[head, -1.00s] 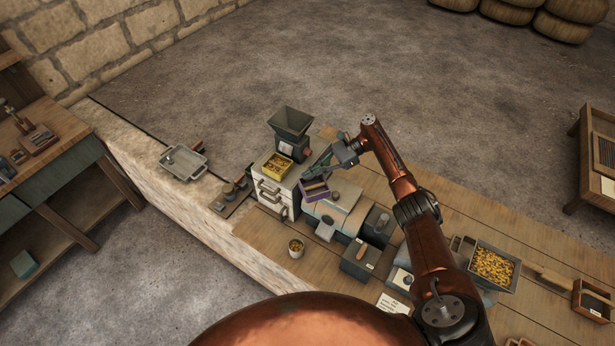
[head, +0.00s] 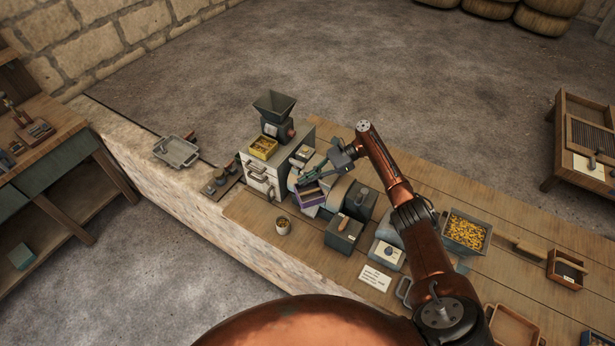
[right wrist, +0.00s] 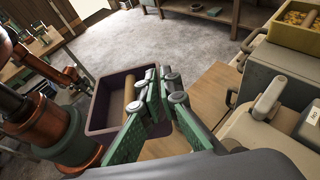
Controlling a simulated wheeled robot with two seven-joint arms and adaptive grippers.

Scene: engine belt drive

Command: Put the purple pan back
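The purple pan (head: 309,197) is an open rectangular tray. It shows large in the right wrist view (right wrist: 104,126), with a tan wooden roller-like piece inside it. My right gripper (head: 324,174) has its green-padded fingers (right wrist: 158,98) closed at the pan's near wall. It appears to hold the pan above the bench, to the right of the grey drawer cabinet (head: 259,181). The fingers hide part of the pan's wall. My left gripper cannot be made out in either view.
A yellow pan (head: 263,147) sits on the cabinet, beside a dark hopper mill (head: 275,115). Bare wood lies around the tin.

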